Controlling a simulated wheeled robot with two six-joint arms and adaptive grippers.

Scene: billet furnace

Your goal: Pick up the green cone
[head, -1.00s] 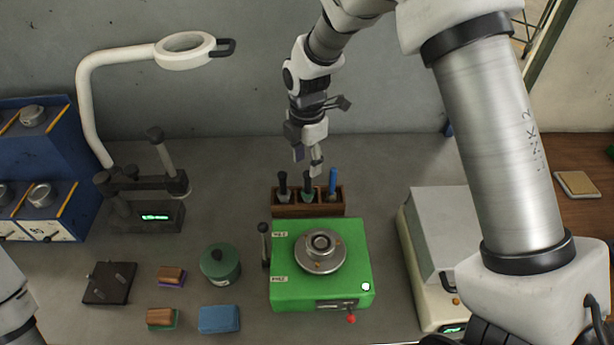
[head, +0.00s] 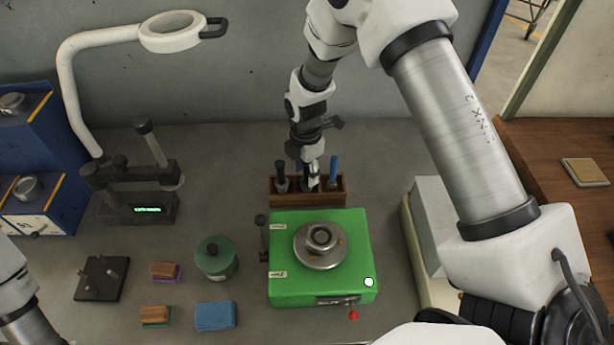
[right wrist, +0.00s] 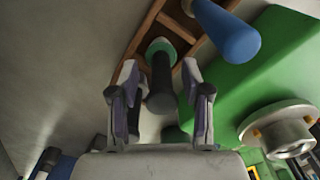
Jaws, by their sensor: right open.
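The green cone (right wrist: 158,47) stands in the middle slot of a wooden rack (head: 290,198) and has a black handle (right wrist: 160,95) pointing up. In the right wrist view the handle lies between the two open fingers of my right gripper (right wrist: 158,84), and no grip on it shows. In the head view my right gripper (head: 311,178) is down over the middle slot and hides most of the cone. At the left edge of the head view only a link of my left arm shows, not its gripper.
In the rack, a black-handled tool (head: 281,178) stands to the left and a blue-handled one (head: 333,170) to the right, both close. A green machine (head: 285,288) with a round metal top stands just in front. A magnifier lamp (head: 172,32) stands at the left.

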